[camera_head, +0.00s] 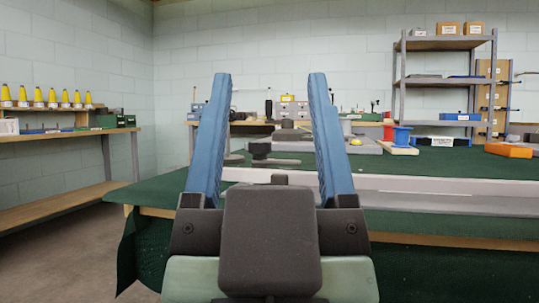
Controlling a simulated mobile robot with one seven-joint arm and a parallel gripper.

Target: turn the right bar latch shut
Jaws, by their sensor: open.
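My gripper (270,80) fills the middle of the view. Its two long blue fingers stand apart with nothing held between them. A dark round knob with a flat grey arm (262,150) shows between the fingers, beyond them on the green-covered table (165,190). It looks like a bar latch, but I cannot tell whether it is the right one or how far it is turned. A long pale grey bar (430,192) runs along the table's near side, partly hidden behind my gripper. The gripper appears apart from both.
A blue and red container pair (401,136) stands on a pale board right of the fingers. An orange box (508,150) lies at the far right. A side bench at left holds several yellow cones (38,97). Metal shelves (442,80) stand behind.

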